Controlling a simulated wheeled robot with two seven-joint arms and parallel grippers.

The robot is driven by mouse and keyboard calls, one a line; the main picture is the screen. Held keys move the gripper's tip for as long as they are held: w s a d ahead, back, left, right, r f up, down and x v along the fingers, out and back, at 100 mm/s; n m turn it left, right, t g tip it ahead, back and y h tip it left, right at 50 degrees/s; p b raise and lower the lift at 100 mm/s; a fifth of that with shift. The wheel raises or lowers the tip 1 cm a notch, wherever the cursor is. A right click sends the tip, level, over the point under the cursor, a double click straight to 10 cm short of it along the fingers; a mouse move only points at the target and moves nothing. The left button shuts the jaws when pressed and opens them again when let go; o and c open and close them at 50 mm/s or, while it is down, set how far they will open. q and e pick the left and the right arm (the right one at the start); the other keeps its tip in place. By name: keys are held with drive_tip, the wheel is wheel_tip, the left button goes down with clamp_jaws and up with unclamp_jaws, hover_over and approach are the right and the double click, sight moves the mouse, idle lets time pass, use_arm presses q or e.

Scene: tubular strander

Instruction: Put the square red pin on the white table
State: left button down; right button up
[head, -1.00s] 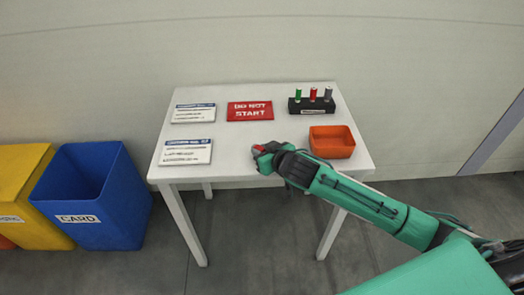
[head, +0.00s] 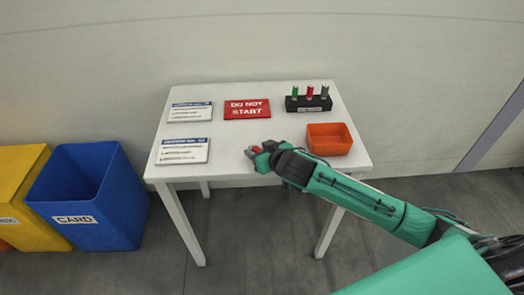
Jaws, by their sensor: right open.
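The white table (head: 228,140) stands in the middle of the head view. My right gripper (head: 255,153) is at the table's front part, low over the top, with its fingers open. A small red piece, which looks like the square red pin (head: 256,149), shows at the fingertips. It seems to be at the table top between the open fingers, but I cannot tell whether it touches a finger. Its lower part is hidden. My left gripper is out of view.
A black holder (head: 307,107) with green, red and grey pins stands at the back right. An orange tray (head: 329,140) is beside my right wrist. A red sign (head: 247,110) and two white cards (head: 182,151) lie on the table. Blue (head: 85,200) and yellow bins stand left.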

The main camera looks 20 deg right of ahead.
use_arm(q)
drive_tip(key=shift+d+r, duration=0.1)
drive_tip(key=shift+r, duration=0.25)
use_arm(e)
drive_tip(key=v, duration=1.3)
drive_tip(key=shift+s, duration=0.35)
drive_tip(key=shift+d+r, duration=0.15)
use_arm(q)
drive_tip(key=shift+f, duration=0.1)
